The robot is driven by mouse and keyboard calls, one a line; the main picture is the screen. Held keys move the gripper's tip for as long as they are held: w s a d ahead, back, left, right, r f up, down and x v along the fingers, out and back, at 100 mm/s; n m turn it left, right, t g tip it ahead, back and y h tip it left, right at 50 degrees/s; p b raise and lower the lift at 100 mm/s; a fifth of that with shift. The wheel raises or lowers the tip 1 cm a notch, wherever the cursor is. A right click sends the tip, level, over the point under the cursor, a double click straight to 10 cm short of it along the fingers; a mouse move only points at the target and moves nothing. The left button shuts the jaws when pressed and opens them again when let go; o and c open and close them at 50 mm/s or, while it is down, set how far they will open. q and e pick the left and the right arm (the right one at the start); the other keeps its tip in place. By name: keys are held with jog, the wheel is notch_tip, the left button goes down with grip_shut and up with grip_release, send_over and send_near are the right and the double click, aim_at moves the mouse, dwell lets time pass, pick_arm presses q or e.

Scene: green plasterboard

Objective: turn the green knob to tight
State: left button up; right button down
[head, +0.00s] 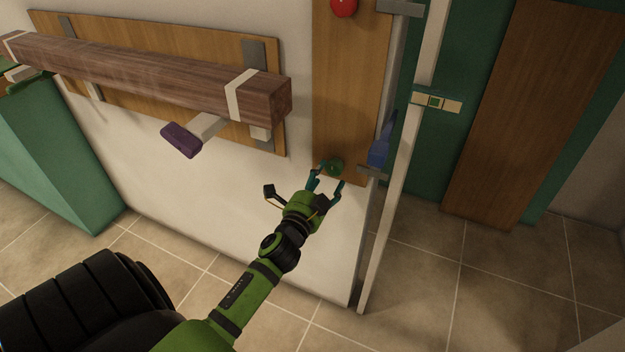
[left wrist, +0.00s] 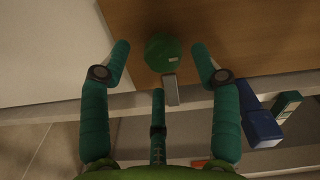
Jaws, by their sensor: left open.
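The green knob (head: 335,167) sits low on a wooden board (head: 350,100) on the wall. In the left wrist view the knob (left wrist: 164,53) is round, with a small pale mark and a grey stub below it. My left gripper (head: 328,184) is open just in front of the knob. In the left wrist view its two fingertips (left wrist: 160,48) stand on either side of the knob, with gaps showing on both sides. Whether the fingers reach to the knob's depth is hard to tell. My right gripper is not in view.
A red knob (head: 344,6) is at the top of the board. A blue handle (head: 379,150) stands just right of the green knob. A thick brown beam (head: 150,76) with a purple-ended lever (head: 182,140) juts from the wall at left. Open tiled floor lies at right.

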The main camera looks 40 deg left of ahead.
pick_arm(q)
jog(key=v, duration=0.8)
jog(key=shift+s, duration=0.3)
jog(key=s+d+f+n+g+h+p, duration=0.1)
jog(key=s+d+f+n+g, duration=0.15)
jog(key=f, duration=0.75)
jog(key=s+d+f+n+g+h+p, duration=0.1)
jog(key=s+d+f+g, duration=0.2)
jog(key=f, duration=0.6)
jog(key=s+d+f+n+g+h+p, duration=0.1)
jog(key=s+d+f+g, duration=0.2)
jog(key=f, duration=0.7)
jog(key=s+f+n+g+p, duration=0.1)
jog(key=s+f+g, duration=0.1)
jog(key=s+f, duration=0.3)
jog(key=s+d+f+n+g+h, duration=0.1)
jog(key=s+f+n+g, duration=0.1)
jog(key=s, duration=1.1)
jog(key=s+d+f+n+g+p, duration=0.1)
jog(key=s+f+n+g, duration=0.1)
jog(key=s+f+g, duration=0.2)
jog(key=s+f, duration=0.3)
jog(key=s, duration=0.3)
jog(key=shift+f+p, duration=0.3)
